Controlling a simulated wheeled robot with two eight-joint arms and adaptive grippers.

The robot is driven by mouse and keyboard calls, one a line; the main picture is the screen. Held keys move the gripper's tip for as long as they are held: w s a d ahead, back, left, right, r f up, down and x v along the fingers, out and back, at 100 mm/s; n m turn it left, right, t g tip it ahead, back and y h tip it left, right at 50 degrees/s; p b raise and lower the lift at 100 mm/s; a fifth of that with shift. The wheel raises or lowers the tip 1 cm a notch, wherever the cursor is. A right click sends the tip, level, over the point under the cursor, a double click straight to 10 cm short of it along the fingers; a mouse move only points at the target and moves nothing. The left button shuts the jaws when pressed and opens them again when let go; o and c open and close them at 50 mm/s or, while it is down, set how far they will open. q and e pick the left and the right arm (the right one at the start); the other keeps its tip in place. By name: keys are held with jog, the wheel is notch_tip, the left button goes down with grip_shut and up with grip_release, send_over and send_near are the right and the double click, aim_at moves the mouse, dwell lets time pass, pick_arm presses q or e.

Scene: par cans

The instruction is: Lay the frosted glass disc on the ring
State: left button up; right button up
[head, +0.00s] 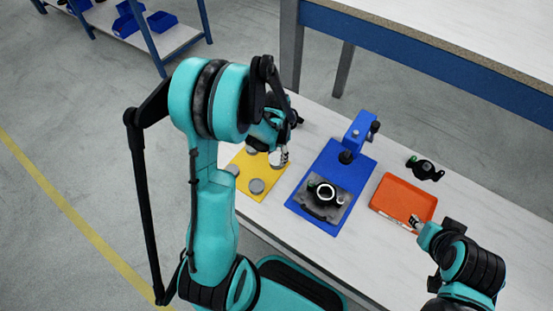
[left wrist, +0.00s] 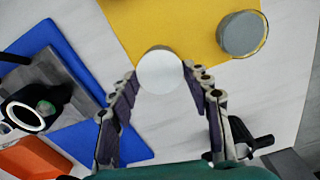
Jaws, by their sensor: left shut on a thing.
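The frosted glass disc (left wrist: 160,72) is a pale round piece held between the two fingertips of my left gripper (left wrist: 161,82). In the head view my left gripper (head: 282,158) is over the right edge of the yellow mat, and the disc is hard to tell from the grey pieces there. The ring (head: 324,192) is white on a black holder on the blue base, to the right of my left gripper. It also shows at the left edge of the left wrist view (left wrist: 22,117). My right gripper (head: 418,224) is at the orange tray's front right; its jaws are too small to read.
A blue upright (head: 357,132) stands at the back of the blue base (head: 305,201). The orange tray (head: 404,197) looks empty; a black part (head: 425,169) lies behind it. White table shows between mat and base.

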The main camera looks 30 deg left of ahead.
aim_at(277, 158)
pick_arm(q)
jog(key=shift+r+p, duration=1.5)
jog(key=shift+r, duration=0.8)
